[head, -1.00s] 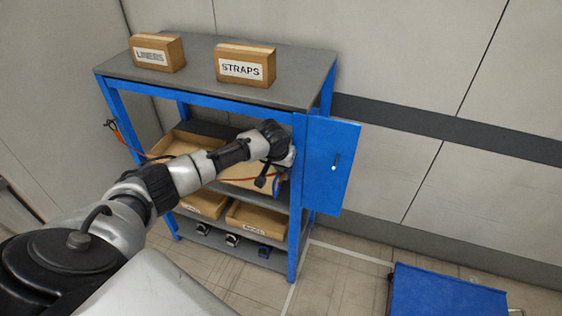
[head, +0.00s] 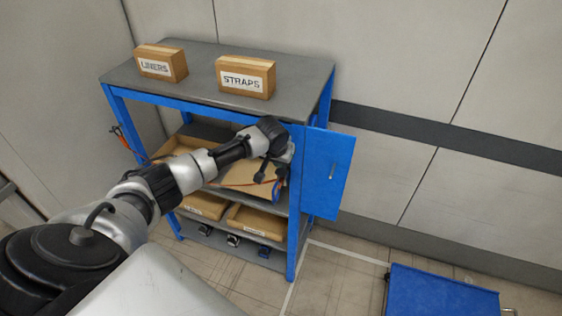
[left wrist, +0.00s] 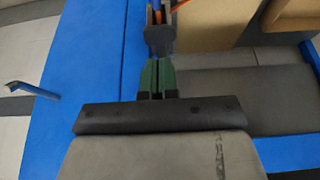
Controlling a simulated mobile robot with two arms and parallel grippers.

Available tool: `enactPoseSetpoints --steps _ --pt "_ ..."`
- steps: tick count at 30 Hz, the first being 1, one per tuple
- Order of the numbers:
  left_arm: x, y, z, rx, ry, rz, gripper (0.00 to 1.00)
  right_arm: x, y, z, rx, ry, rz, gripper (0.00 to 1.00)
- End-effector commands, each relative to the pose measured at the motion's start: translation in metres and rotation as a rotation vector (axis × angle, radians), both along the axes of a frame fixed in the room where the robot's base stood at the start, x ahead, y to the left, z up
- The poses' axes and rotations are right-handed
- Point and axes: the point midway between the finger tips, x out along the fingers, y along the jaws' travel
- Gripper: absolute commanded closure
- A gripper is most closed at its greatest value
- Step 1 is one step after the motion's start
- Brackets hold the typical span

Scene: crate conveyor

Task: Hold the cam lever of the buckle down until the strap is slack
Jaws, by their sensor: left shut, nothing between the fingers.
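The buckle (left wrist: 160,38) is a small grey piece at the top middle of the left wrist view, with an orange strap (left wrist: 157,5) running into it from above. My left gripper (left wrist: 157,62) has green fingers, shut with nothing between them. Its tips are at the lower end of the buckle; whether they touch it or the cam lever I cannot tell. In the head view the orange-red strap (head: 238,185) crosses in front of a cardboard crate (head: 245,172). There my left wrist hides the buckle. I cannot tell how tight the strap is. My right gripper is not in view.
A blue-framed shelf unit (head: 215,97) surrounds the work spot, with its blue door (head: 327,172) standing open on the right. Boxes marked LINERS (head: 160,63) and STRAPS (head: 245,77) stand on top. A blue cart (head: 440,290) is at lower right, with floor between.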

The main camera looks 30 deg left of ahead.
Motion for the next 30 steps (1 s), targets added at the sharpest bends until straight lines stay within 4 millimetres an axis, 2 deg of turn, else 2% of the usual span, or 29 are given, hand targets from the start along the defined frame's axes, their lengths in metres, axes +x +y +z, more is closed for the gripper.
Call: enactPoseSetpoints --steps 9,15,20,30 --pt "-0.019 -0.005 0.064 0.0 -0.005 -0.003 1.0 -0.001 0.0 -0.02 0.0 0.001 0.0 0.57" --pt "-0.026 -0.006 0.089 0.0 -0.001 -0.001 1.0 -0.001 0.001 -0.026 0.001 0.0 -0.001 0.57" --pt "-0.028 -0.007 0.096 0.0 0.0 -0.001 1.0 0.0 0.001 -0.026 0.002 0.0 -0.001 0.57" --pt "-0.028 -0.007 0.096 0.0 0.0 -0.001 1.0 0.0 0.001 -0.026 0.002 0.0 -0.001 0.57"
